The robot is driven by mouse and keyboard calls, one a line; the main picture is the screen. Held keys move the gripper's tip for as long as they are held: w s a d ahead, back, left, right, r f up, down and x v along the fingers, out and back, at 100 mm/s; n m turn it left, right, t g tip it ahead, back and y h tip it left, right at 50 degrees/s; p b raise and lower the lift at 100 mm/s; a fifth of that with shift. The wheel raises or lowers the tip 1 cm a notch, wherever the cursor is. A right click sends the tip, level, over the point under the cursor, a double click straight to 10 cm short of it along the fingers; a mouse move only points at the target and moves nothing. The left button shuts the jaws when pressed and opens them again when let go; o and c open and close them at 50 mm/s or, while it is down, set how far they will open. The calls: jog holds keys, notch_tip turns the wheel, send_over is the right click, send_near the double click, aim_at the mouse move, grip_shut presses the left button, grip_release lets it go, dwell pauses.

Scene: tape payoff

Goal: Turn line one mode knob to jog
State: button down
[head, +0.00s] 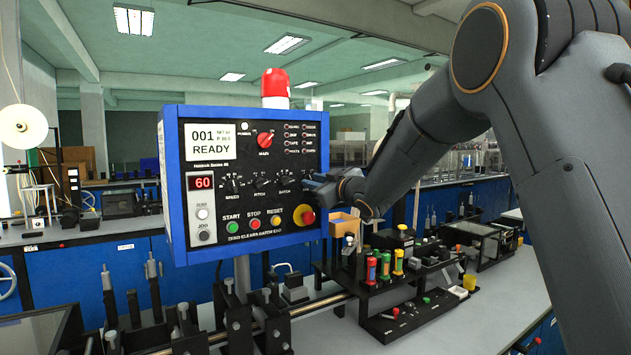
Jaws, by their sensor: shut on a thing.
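The blue-framed control panel (250,205) stands upright in the head view, its black face toward me. A row of small black knobs crosses its middle, with the speed knob (233,186), pitch knob (259,184) and batch knob (283,183) in sight. My gripper (314,184) reaches in from the right at the right end of this row. It is shut on the knob there, the mode knob by its place. My gripper covers that knob and its label, so its pointer setting cannot be seen.
A red main switch (265,141) sits above the row. Below are a green start button (232,227), a red stop button and a red emergency stop (304,215) close under my gripper. A bench (440,325) with tape fixtures stands below right.

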jog(key=m+p, duration=0.3)
jog(key=m, duration=0.2)
jog(key=shift+r, duration=0.15)
jog(key=m+p, duration=0.3)
jog(key=m, duration=0.2)
jog(key=shift+m, duration=0.4)
jog(key=c, duration=1.8)
grip_release()
jog(key=shift+w, duration=0.1)
jog(key=shift+c, duration=0.2)
jog(key=b+v, duration=0.3)
jog(key=v, duration=0.5)
jog(key=shift+d, duration=0.1)
